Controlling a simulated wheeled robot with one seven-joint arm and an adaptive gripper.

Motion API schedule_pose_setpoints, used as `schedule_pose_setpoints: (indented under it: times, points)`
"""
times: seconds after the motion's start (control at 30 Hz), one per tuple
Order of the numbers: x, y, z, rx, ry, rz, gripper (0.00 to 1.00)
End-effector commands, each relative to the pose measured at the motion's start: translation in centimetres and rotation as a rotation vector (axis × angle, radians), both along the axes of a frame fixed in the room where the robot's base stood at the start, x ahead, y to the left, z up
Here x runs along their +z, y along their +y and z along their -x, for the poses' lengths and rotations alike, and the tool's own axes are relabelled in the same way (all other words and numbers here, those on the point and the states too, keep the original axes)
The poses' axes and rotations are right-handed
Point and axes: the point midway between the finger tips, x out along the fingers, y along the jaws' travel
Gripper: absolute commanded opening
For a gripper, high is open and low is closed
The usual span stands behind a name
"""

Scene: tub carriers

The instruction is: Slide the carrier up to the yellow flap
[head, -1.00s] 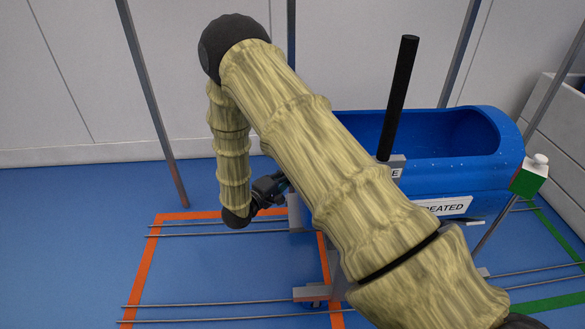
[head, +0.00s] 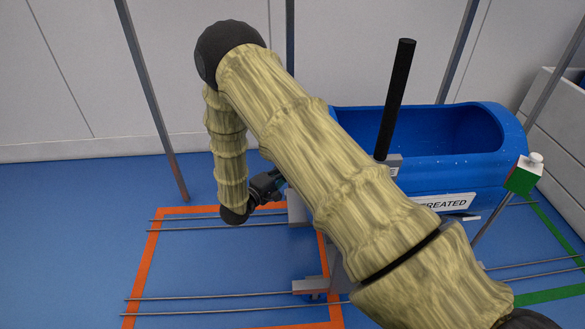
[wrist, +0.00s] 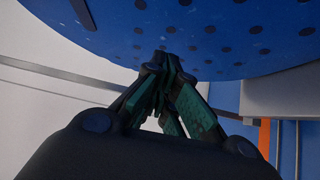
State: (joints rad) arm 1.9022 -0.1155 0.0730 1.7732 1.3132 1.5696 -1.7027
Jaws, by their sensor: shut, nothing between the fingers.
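The carrier holds a blue tub (head: 480,172) with an open top, lying lengthwise above metal rails. A white label ending in "TREATED" (head: 443,202) is on its near side, and a black upright bar (head: 395,100) stands in front of it. My gripper (head: 277,183) is shut and empty at the tub's left end, partly hidden by my arm. In the wrist view, my closed fingertips (wrist: 167,58) are close to the tub's dotted blue surface (wrist: 225,30); I cannot tell if they touch. I make out no yellow flap. My arm hides the tub's left part.
Rails (head: 220,301) run left to right across the blue floor. An orange outline (head: 146,265) marks the floor at left, a green one (head: 550,295) at right. A green and white block (head: 522,178) stands by the tub's right end. Grey posts (head: 150,100) rise behind.

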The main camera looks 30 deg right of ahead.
Motion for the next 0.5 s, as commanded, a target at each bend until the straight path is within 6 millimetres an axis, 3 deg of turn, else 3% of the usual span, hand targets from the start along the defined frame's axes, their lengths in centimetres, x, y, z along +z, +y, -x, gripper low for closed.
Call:
schedule_pose_setpoints:
  times: [0.5]
  points:
    - [0.1, 8.0, 3.0, -0.003, 0.0, 0.0, 0.0]
